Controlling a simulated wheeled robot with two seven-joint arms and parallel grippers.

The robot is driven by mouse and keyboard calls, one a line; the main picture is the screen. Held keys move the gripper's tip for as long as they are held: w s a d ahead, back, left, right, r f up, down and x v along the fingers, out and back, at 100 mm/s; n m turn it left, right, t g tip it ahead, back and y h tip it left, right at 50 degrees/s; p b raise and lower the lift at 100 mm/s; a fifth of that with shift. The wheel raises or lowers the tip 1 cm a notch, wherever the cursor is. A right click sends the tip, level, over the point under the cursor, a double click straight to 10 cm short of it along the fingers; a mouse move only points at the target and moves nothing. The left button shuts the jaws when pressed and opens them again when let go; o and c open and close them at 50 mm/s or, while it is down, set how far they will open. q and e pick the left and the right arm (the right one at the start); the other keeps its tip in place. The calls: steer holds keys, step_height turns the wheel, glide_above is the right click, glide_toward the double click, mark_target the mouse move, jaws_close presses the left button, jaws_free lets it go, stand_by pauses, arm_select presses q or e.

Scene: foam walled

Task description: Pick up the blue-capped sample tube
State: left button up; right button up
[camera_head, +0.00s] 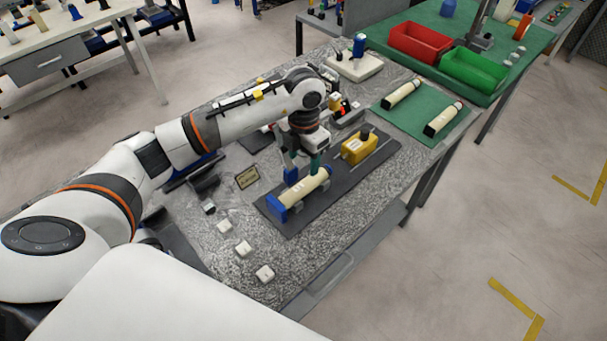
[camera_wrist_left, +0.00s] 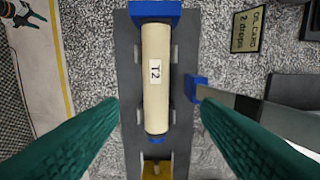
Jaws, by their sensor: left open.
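The sample tube (camera_head: 304,187) is a cream cylinder with a blue end, lying on a dark grey plate. In the left wrist view the tube (camera_wrist_left: 156,85) carries a T2 label, with a blue block (camera_wrist_left: 155,12) at its upper end and a smaller blue end at the bottom. My left gripper (camera_head: 304,164) is over the tube in the head view. In the left wrist view its green fingers (camera_wrist_left: 160,125) are spread wide, one on each side of the tube, holding nothing. Whether they touch it cannot be told. My right gripper is not in view.
A yellow block (camera_head: 359,148) stands on the same plate (camera_head: 322,203). Two similar cream tubes (camera_head: 402,95) lie on a green mat (camera_head: 420,118) at the right. A small sign (camera_head: 247,177) and several white pieces (camera_head: 243,248) lie left. Red (camera_head: 420,43) and green (camera_head: 473,68) bins stand behind.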

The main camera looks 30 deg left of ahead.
mark_target(303, 184)
arm_select(q)
steer(key=f, duration=0.1)
steer(key=s+f, duration=0.1)
steer(key=f+p, duration=0.1)
steer(key=shift+s+d+f, duration=0.2)
steer(key=shift+d, duration=0.2)
steer(key=f+p, duration=0.1)
steer(key=f, duration=0.1)
steer(key=f+p, duration=0.1)
steer(key=shift+w+a+f+p, duration=0.25)
steer(key=shift+f+p, duration=0.05)
steer(key=shift+f, duration=0.05)
step_height(303, 184, down, 2)
steer(key=shift+f, duration=0.3)
steer(key=c, duration=0.8)
steer(key=shift+w, duration=0.1)
jaws_close()
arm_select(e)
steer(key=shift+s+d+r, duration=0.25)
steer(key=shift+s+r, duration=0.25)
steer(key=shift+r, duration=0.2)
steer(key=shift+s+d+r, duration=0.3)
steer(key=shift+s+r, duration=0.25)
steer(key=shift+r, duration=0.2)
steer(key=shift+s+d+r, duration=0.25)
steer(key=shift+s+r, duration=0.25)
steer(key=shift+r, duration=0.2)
